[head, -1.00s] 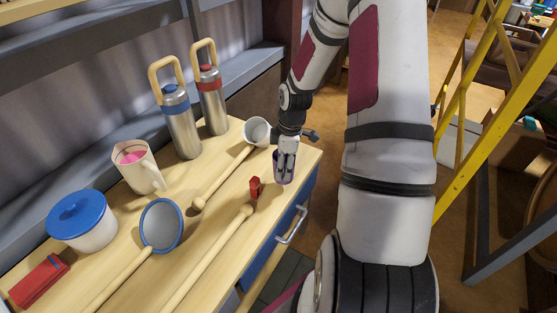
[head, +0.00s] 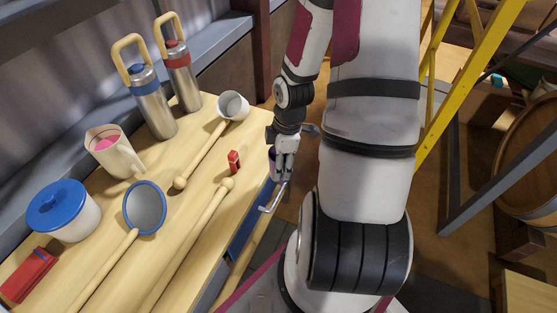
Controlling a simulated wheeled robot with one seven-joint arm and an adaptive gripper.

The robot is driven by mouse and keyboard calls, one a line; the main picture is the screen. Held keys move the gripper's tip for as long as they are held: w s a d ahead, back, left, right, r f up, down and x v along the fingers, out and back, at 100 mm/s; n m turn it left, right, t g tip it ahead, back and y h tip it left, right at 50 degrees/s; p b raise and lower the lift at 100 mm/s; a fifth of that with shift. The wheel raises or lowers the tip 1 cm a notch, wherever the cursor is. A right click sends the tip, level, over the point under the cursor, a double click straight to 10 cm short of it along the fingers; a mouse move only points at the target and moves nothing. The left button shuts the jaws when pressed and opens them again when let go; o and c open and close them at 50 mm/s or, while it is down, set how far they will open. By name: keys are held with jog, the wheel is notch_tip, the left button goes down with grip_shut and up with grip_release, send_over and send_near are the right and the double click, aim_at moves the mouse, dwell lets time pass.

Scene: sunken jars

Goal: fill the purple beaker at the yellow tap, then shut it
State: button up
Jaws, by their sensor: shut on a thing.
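My gripper (head: 282,172) points down just beyond the right edge of the wooden worktop, in front of the drawer side. It is shut on the purple beaker (head: 272,155), of which only a small purple strip shows beside the fingers. The rest of the beaker is hidden by the gripper, so its tilt and contents cannot be told. No yellow tap shows in this view.
The worktop (head: 215,215) holds two steel flasks (head: 153,108), a pink-filled jug (head: 113,150), a blue-lidded pot (head: 62,212), a red block (head: 234,161) and long-handled tools. A yellow ladder (head: 455,75) and a wooden barrel (head: 530,165) stand right.

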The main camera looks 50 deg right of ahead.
jog(key=c, duration=0.6)
notch_tip(320, 180, up, 6)
jog(key=p, duration=0.6)
jog(key=shift+c, duration=0.2)
jog(key=w+a+r+m+h+p, duration=0.1)
jog(key=w+a+r+m+p, duration=0.1)
jog(key=w+a+r+m, duration=0.55)
jog(key=w+a+r+m+p, duration=0.2)
jog(key=w+a+r+m, duration=0.15)
jog(key=a, duration=0.65)
notch_tip(320, 180, up, 10)
jog(key=p, duration=0.6)
jog(key=shift+d+t, duration=0.2)
jog(key=shift+t, duration=0.1)
jog(key=shift+w, duration=0.1)
